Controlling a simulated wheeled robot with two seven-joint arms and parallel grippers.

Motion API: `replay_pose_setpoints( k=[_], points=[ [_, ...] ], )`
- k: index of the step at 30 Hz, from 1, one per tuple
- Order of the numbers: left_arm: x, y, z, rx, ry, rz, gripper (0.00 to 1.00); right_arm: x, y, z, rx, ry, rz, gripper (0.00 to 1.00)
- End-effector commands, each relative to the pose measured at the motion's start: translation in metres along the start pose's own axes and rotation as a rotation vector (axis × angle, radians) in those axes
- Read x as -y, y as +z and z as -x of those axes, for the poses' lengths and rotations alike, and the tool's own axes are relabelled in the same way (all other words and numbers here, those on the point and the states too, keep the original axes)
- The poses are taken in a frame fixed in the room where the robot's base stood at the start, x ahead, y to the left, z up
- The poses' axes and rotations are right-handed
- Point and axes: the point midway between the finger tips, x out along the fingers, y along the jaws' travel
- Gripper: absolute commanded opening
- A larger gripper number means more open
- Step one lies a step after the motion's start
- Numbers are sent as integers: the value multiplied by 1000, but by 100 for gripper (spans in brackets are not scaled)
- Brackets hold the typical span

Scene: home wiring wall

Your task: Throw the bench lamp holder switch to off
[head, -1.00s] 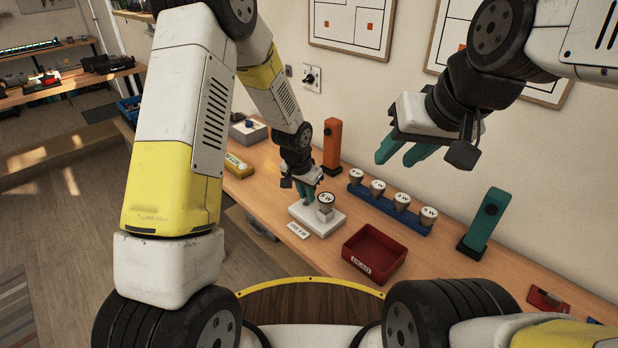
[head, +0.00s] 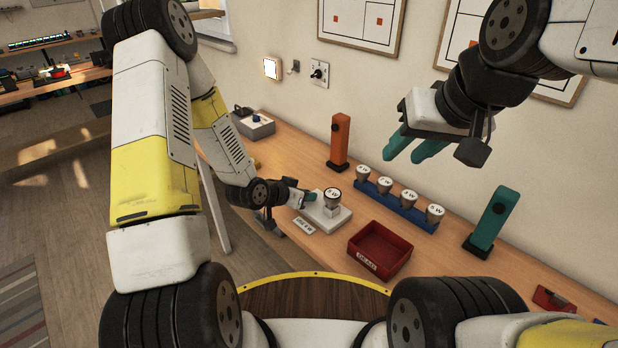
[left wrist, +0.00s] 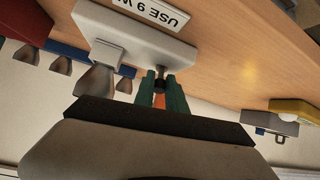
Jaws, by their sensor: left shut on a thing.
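The bench lamp holder is a white block (head: 327,217) on the bench with a grey lamp (head: 333,198) standing upright in it. It also shows in the left wrist view (left wrist: 135,42), with its lamp (left wrist: 96,80). My left gripper (head: 311,198) is low at the block's left side. In the left wrist view its teal fingers (left wrist: 161,88) are shut on the small dark switch lever (left wrist: 160,70) at the block's side. Whether the lever is on or off cannot be told. My right gripper (head: 414,148) is open and empty, raised near the wall.
A "USE 9 W" label (head: 304,226) lies before the block. A red tray (head: 379,250) and a blue rack (head: 397,202) with several lamps stand right of it. An orange post (head: 339,143) and a teal post (head: 492,222) stand nearby. A grey box (head: 253,124) is farther back.

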Motion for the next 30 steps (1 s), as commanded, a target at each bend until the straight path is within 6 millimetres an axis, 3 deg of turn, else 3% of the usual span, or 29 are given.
replay_pose_setpoints(
  k=[14,15,18,30],
  points=[
    [1,2,0,-13,2,2,0,0,0,0,0,0,0,36],
    [1,2,0,-13,2,3,18,0,0,0,0,0,0,36],
    [1,2,0,-13,2,3,37,0,0,0,0,0,0,36],
    [1,1,7,-15,1,2,37,0,0,0,0,0,0,36]
  ],
)
